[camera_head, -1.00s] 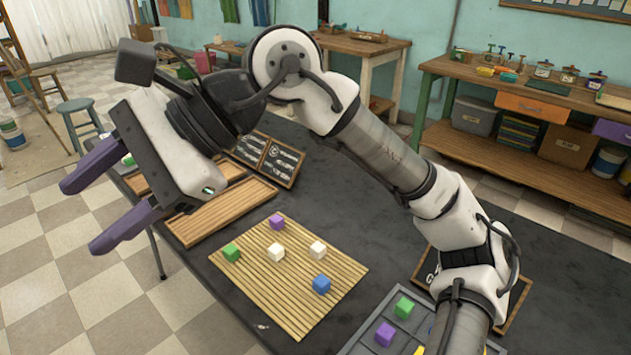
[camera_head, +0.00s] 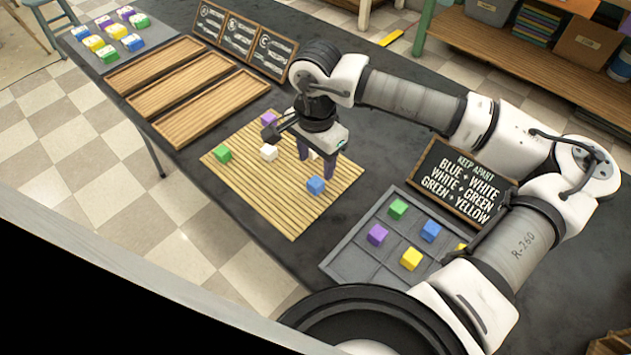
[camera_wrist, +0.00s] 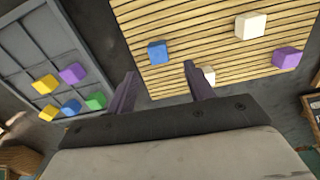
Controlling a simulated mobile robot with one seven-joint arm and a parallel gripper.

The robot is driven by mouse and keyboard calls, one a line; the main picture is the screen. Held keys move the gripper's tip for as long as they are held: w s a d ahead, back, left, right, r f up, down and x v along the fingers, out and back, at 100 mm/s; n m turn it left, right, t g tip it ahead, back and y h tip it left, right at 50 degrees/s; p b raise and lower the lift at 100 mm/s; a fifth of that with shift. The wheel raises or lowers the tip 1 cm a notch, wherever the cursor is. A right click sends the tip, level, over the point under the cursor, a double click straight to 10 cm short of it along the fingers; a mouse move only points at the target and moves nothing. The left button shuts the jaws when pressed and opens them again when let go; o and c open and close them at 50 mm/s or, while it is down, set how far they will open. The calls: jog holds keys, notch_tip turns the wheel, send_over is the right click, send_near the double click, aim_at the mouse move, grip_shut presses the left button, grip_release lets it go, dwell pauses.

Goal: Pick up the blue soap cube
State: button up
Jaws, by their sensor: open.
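The blue soap cube (camera_head: 316,186) sits on the slatted bamboo mat (camera_head: 294,221), towards the mat's right corner. My gripper (camera_head: 317,167) is open and empty, pointing down over the mat beside the blue cube. In the wrist view the blue cube (camera_wrist: 157,52) appears just beyond and between my two purple fingertips (camera_wrist: 159,71). I cannot tell the exact height of the fingertips above the mat. A white cube (camera_head: 313,156) is partly hidden by my gripper and shows close to one finger in the wrist view (camera_wrist: 208,75).
Another white cube (camera_head: 269,153), a green cube (camera_head: 222,153) and a purple cube (camera_head: 269,118) share the mat. A grey divided tray (camera_head: 341,262) holds several cubes, one blue (camera_head: 430,229). A "KEEP APART" board (camera_head: 462,182) stands behind it. Wooden trays (camera_head: 211,108) are empty.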

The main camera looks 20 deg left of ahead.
jog(key=shift+d+f+p, duration=0.1)
jog(key=shift+f+p, duration=0.8)
jog(key=shift+f, duration=2.1)
jog(key=c, duration=1)
